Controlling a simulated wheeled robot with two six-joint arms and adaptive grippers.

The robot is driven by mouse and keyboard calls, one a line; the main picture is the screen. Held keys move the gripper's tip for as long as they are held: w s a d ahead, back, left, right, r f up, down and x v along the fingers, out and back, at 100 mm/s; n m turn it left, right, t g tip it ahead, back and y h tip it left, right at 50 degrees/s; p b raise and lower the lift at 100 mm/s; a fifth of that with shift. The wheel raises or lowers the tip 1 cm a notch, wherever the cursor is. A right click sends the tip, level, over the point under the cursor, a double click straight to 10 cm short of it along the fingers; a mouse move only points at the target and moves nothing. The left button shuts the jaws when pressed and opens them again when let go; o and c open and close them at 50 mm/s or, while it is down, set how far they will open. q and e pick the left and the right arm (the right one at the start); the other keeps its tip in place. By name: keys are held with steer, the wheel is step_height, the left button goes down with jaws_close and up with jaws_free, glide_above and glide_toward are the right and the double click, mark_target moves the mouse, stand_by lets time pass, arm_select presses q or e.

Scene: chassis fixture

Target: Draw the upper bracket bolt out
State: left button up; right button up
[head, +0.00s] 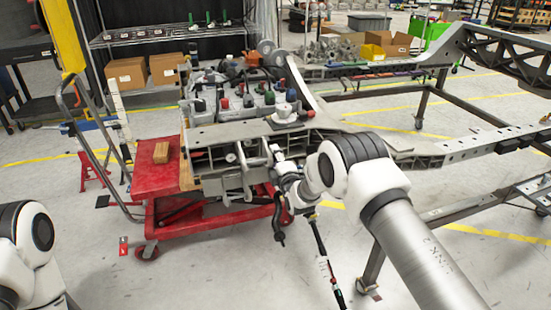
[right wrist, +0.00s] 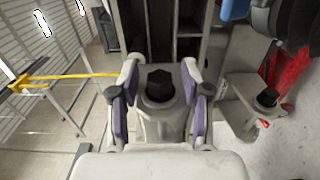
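A black hex bolt head (right wrist: 160,86) stands on a grey bracket (right wrist: 165,128) in the right wrist view. My right gripper (right wrist: 160,103) is open around it, one purple-padded finger on each side with a gap to the bolt. A second black bolt (right wrist: 268,97) sits on another bracket arm to the right. I cannot tell from the picture alone which is the upper one. In the head view my right gripper (head: 276,160) is at the front of the chassis bracket (head: 233,180), its fingertips small and partly hidden. My left gripper is out of view.
The chassis frame (head: 480,140) runs off to the right. A red cart (head: 158,178) with a wooden block (head: 161,152) stands under its left part. A dark hose (head: 279,225) and a thin rod (head: 325,262) hang below my right wrist.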

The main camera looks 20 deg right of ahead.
jaws_close()
steer(key=d+b, duration=0.2)
steer(key=d, duration=0.6)
steer(key=shift+w+d, duration=0.15)
steer(key=shift+d, duration=0.1)
steer(key=shift+o, duration=1.1)
jaws_free()
steer(key=shift+f, duration=0.1)
steer(key=shift+s, duration=0.4)
steer(key=s, duration=0.7)
steer(key=shift+s+d+r, duration=0.15)
steer(key=shift+s+r, duration=0.05)
